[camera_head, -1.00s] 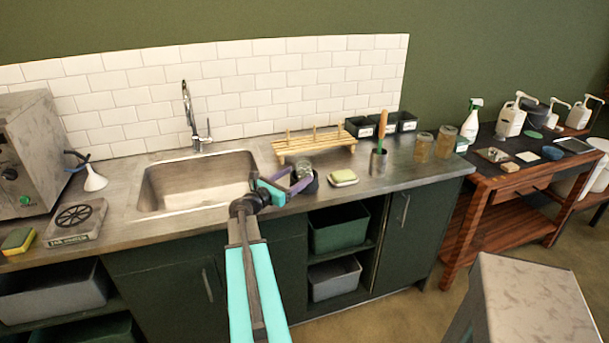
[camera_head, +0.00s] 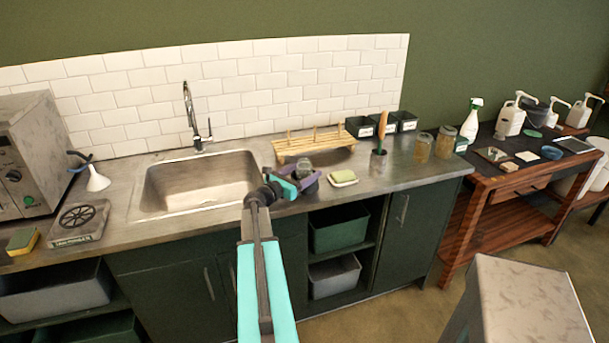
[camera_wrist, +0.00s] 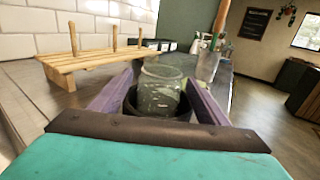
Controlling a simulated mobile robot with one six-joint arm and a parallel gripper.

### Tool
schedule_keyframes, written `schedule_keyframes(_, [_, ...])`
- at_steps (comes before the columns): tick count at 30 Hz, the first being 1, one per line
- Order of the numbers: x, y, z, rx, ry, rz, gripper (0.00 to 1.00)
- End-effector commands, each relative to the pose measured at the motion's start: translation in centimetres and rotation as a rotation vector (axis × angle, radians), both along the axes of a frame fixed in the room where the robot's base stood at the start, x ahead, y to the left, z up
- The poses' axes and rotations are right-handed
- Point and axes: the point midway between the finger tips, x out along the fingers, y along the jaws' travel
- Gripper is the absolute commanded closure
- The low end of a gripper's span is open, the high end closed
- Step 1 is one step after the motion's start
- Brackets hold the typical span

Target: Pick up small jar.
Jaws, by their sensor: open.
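The small jar (camera_wrist: 160,92) is clear glass and stands upright in the wrist view, with its lower part inside or behind a dark round holder (camera_wrist: 130,108). My gripper (camera_wrist: 155,95) is open, with one purple finger on each side of the jar. I cannot tell whether either finger touches the glass. In the head view the jar (camera_head: 304,166) shows just beyond my gripper (camera_head: 309,181), on the counter right of the sink. The gripper hides its lower part.
A wooden peg rack (camera_head: 315,143) stands behind the jar. The sink (camera_head: 200,182) is to the left. Two larger jars (camera_head: 423,148) stand farther right.

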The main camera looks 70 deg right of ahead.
Motion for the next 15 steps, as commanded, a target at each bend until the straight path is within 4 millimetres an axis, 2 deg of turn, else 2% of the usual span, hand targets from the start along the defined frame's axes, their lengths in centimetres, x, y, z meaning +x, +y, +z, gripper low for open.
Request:
schedule_keyframes(14, [0.04,0.04,-0.01,0.000,0.000,0.001,0.31])
schedule_keyframes(15, [0.04,0.04,-0.01,0.000,0.000,0.001,0.36])
